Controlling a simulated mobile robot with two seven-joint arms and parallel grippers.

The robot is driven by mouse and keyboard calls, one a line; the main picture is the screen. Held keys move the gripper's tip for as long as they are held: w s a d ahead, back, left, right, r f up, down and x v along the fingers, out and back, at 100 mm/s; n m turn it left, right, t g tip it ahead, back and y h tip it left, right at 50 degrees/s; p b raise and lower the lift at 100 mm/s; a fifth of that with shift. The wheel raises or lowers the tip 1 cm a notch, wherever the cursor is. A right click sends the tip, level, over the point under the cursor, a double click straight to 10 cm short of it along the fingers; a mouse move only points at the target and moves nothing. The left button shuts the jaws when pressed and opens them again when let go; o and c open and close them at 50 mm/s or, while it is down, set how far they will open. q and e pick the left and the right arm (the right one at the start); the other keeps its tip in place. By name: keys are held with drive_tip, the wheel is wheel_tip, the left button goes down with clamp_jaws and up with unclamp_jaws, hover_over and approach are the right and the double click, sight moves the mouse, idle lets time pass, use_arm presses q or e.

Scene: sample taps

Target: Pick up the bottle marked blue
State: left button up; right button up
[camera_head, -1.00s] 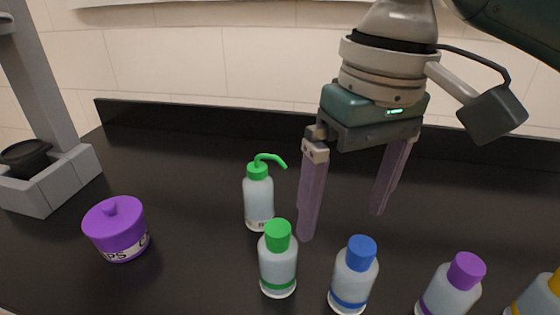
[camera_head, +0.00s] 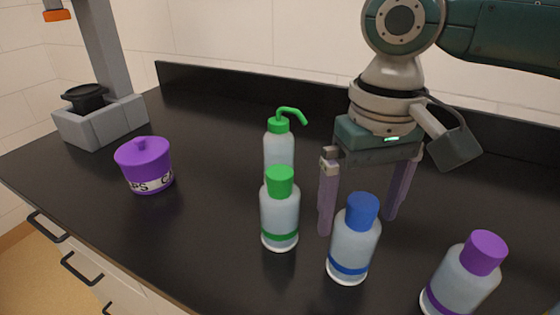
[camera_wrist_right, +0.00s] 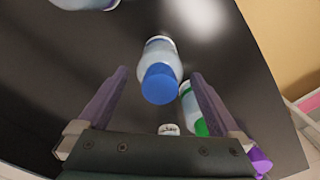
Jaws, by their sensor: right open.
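The bottle marked blue (camera_head: 353,244) stands upright on the black counter in the head view, with a blue cap and a blue band. In the right wrist view the blue-capped bottle (camera_wrist_right: 161,68) lies ahead, between the lines of the fingers. My right gripper (camera_head: 361,220) is open and empty, pointing down just behind the blue bottle; the bottle hides part of the space between the fingers. In the wrist view the right gripper's fingers (camera_wrist_right: 160,88) are spread wide with nothing held. My left gripper is out of view.
A green-capped bottle (camera_head: 280,212) stands left of the blue one, with a green-spouted wash bottle (camera_head: 279,152) behind it. A purple-capped bottle (camera_head: 462,279) stands at the right. A purple lidded jar (camera_head: 145,165) and grey stand (camera_head: 100,122) are at left. Counter is clear between jar and bottles.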

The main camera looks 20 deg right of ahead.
drive_tip(key=shift+f, duration=0.7)
clamp_jaws()
idle(0.3)
